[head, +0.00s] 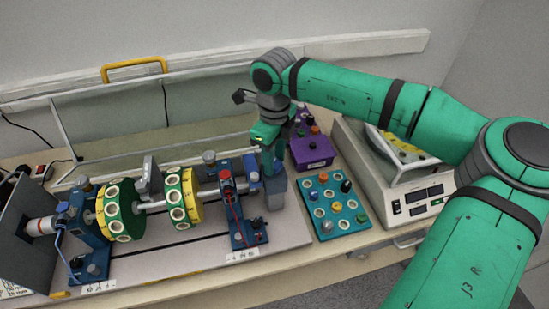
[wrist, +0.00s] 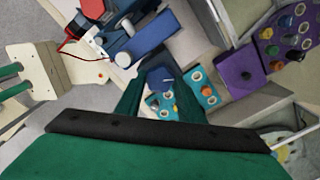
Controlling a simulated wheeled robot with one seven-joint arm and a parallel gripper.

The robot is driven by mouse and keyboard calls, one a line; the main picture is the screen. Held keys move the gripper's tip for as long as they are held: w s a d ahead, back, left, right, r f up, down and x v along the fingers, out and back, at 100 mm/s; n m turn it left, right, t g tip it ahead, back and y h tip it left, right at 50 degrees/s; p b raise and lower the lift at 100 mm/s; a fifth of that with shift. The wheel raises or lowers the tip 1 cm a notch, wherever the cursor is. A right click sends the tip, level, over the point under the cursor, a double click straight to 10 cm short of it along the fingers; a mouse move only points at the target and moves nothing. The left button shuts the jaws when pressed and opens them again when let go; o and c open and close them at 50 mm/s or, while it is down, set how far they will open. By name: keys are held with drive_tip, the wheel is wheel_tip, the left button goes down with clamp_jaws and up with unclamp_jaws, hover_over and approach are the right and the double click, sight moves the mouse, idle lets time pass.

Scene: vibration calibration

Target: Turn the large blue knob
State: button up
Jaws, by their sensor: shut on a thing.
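The large blue knob (wrist: 160,77), with a pale pointer line on its face, sits between the two green fingers of my gripper (wrist: 162,85) in the wrist view. The fingers are shut on its sides. In the head view my gripper (head: 268,170) points down at the right end of the shaft rig, just above a grey-blue block (head: 277,195). The knob is hidden by the fingers there, and I cannot tell how far it is turned.
The rig's blue bearing stand (head: 241,225) is close to the left of my gripper. A teal panel with several knobs (head: 325,226) and a purple box (head: 312,152) are to the right. A scale (head: 417,203) stands farther right. A clear screen (head: 150,113) runs behind.

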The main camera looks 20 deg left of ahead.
drive_tip(key=o, duration=1.1)
wheel_tip(320, 180, up, 11)
drive_tip(key=shift+f, duration=0.1)
idle(0.6)
